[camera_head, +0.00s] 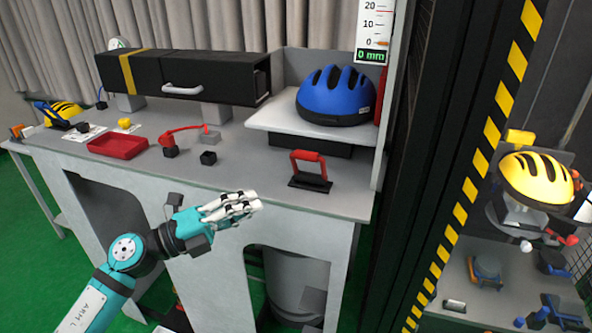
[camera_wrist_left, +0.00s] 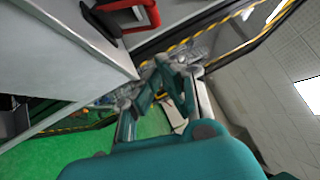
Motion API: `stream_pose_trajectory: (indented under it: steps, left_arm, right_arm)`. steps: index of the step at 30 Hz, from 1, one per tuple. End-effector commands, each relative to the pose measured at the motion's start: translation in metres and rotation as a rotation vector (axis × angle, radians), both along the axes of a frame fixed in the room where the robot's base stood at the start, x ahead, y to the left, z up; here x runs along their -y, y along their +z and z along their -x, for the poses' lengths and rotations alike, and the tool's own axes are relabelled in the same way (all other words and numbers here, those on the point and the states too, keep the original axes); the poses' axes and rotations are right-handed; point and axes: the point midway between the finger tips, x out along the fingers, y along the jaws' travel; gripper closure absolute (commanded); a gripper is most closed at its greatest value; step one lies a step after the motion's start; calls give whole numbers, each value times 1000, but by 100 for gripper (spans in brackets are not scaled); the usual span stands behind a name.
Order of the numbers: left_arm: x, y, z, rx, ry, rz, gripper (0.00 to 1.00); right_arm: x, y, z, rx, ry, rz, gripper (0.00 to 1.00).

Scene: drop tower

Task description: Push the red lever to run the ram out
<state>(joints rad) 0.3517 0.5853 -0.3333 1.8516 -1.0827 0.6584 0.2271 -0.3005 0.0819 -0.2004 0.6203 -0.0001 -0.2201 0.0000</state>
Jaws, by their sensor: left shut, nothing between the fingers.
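The red lever (camera_head: 308,155) stands upright on a dark base plate near the front edge of the grey bench, right of the middle in the head view. It also shows at the top of the left wrist view (camera_wrist_left: 130,12). My left gripper (camera_head: 258,200) is shut and empty, in front of the bench edge, to the left of the lever and lower in the picture, apart from it. The fingers also show in the left wrist view (camera_wrist_left: 163,62). A blue helmet (camera_head: 336,95) sits on a pale platform behind the lever. I cannot make out the ram. My right gripper is not in view.
A long black box (camera_head: 190,75) with a handle lies along the back of the bench (camera_head: 250,178). A red tray (camera_head: 118,145) and small dark blocks are at left. A gauge (camera_head: 374,25) reads 0 mm. A black-and-yellow striped post (camera_head: 485,140) stands at right.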

Motion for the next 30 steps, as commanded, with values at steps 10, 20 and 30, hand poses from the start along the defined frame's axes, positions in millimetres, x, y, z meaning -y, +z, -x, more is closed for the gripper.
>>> stream_pose_trajectory:
  steps: [10,20,30]
  left_arm:
    - [65,19,-31,0,-2,5,100]
    - [88,25,-68,0,0,1,100]
    - [90,25,-75,1,-1,1,100]
  right_arm:
    - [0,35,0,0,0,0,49]
    - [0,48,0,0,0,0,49]
    - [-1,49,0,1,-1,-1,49]
